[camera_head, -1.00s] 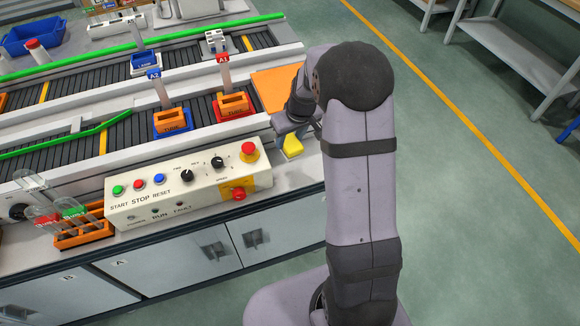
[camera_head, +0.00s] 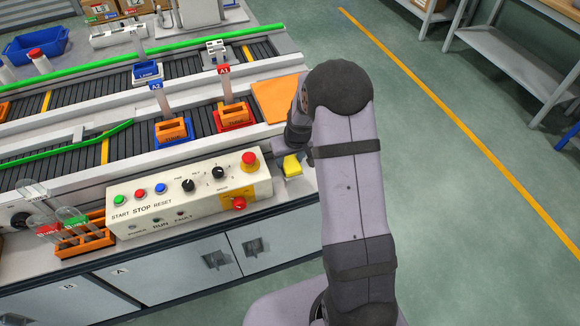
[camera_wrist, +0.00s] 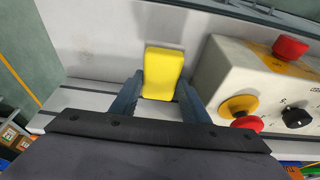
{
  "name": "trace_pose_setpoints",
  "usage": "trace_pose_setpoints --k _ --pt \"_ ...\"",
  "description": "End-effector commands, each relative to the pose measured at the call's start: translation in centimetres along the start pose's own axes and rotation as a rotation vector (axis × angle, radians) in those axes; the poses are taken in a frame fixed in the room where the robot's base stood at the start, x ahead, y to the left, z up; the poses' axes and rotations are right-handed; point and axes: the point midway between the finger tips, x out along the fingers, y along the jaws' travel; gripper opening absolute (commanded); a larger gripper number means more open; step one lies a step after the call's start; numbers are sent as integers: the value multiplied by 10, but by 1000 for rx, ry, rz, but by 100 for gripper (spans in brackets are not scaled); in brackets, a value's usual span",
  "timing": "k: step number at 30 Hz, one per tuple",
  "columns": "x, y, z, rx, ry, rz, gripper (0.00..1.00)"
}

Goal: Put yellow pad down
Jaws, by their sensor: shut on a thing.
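The yellow pad (camera_wrist: 163,74) is a small block between the two fingers of my gripper (camera_wrist: 160,98) in the wrist view. The fingers are shut on its near part, and its far part sticks out beyond them. In the head view the pad (camera_head: 291,165) is at the right end of the grey bench, just right of the control box. My gripper (camera_head: 283,158) is partly hidden there by my arm. Whether the pad touches the bench top is hard to tell.
The control box (camera_head: 165,203), with its red emergency buttons, stands close to the gripper. An orange plate (camera_head: 277,97) lies behind it. Conveyors with orange holders (camera_head: 172,129) run to the left. A test tube rack (camera_head: 84,243) stands at front left. The bench edge is close.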

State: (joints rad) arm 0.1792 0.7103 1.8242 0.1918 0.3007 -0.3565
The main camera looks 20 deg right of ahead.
Motion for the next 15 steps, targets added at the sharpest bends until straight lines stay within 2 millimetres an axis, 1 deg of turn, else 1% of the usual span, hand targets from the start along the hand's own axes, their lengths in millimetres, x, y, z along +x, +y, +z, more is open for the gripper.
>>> trace_pose_setpoints --k 5,8,15 --pt "3 0 1 1 1 0 13" --pt "9 0 3 2 -1 -1 13" --pt "37 0 12 2 -1 0 13"
